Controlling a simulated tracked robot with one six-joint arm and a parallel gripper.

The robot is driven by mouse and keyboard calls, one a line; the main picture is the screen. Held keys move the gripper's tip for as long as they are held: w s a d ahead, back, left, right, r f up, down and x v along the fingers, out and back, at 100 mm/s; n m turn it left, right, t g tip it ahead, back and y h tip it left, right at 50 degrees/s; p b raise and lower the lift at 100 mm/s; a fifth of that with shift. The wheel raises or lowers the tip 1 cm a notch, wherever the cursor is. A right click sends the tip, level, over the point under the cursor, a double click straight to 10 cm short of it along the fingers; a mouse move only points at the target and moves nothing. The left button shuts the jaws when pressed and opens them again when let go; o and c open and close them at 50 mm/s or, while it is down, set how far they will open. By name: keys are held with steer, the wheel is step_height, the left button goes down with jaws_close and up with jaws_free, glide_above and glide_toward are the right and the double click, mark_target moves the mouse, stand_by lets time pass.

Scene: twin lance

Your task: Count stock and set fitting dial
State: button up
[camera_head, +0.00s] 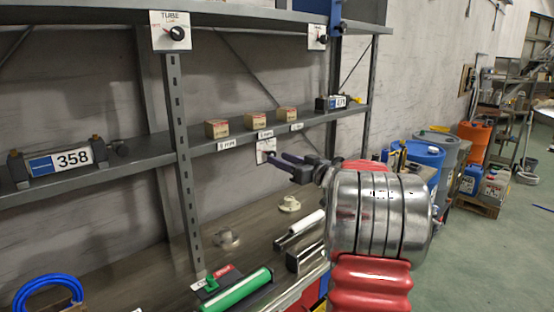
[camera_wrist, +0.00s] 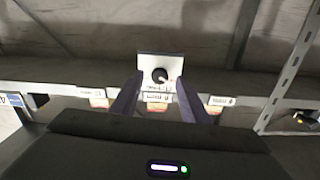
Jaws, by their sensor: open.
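Three small tan boxes, left (camera_head: 217,129), middle (camera_head: 255,121) and right (camera_head: 287,114), stand on the middle shelf above small labels. A white plate (camera_head: 264,145) with a dial hangs below that shelf, partly hidden by my gripper (camera_head: 279,159). In the wrist view the plate (camera_wrist: 146,64) and its black knob (camera_wrist: 160,75) show between my open fingers (camera_wrist: 159,82), apparently upside down. Whether the fingers touch the knob cannot be told. A dial marked TUBE (camera_head: 171,32) and another dial plate (camera_head: 317,37) hang from the upper shelf.
Device 358 (camera_head: 58,160) stands left on the middle shelf, and another numbered device (camera_head: 338,103) stands right. A green cylinder (camera_head: 237,290), a white flanged fitting (camera_head: 289,204) and a blue hose (camera_head: 48,290) lie on the bench. A shelf post (camera_head: 181,150) rises left of my gripper.

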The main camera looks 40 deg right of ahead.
steer(key=shift+w, duration=1.2)
steer(key=shift+c, duration=0.4)
steer(key=c, duration=0.9)
steer(key=shift+a, duration=0.25)
jaws_close()
steer(key=shift+d, duration=0.15)
